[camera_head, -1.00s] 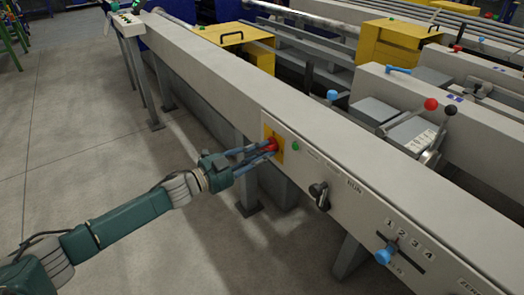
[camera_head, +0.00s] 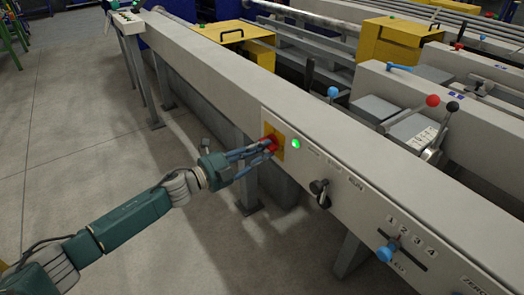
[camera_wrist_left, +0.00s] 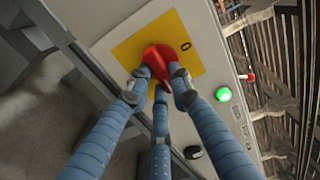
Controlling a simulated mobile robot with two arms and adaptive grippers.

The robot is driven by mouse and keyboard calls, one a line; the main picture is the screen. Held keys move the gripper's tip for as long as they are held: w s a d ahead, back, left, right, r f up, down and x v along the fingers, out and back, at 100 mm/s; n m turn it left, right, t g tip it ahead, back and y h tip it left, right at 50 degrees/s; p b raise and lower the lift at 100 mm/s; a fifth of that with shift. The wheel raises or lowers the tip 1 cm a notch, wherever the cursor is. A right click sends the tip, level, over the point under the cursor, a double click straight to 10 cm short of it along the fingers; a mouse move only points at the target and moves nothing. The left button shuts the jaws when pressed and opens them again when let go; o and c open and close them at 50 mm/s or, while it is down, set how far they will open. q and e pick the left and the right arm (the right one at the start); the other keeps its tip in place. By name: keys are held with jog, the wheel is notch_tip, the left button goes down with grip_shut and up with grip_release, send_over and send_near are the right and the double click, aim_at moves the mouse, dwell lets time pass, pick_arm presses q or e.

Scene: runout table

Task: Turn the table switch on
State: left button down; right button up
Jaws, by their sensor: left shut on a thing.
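The red table switch (camera_head: 270,142) sits on a yellow plate (camera_head: 279,153) on the front face of the long grey table. My left gripper (camera_head: 262,152) reaches it from the left. In the left wrist view, the gripper's blue segmented fingers (camera_wrist_left: 157,82) are closed around the red switch handle (camera_wrist_left: 157,58), which partly shows between and above the fingertips. A "0" mark shows on the yellow plate (camera_wrist_left: 186,24) there. The round green lamp (camera_head: 295,144) beside the plate is brightly lit; it also glows in the left wrist view (camera_wrist_left: 224,94). My right gripper is not in view.
Right of the lamp on the same panel are a black rotary knob (camera_head: 319,191) and a blue-knobbed lever (camera_head: 386,252) in a numbered slot. Levers with red (camera_head: 432,101) and black knobs stand behind the table. The floor (camera_head: 90,140) at left is clear.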

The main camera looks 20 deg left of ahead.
pick_arm(q)
jog(key=shift+f, duration=0.15)
jog(key=c, duration=1.5)
grip_release()
jog(key=shift+c, duration=0.2)
jog(key=v, duration=1.2)
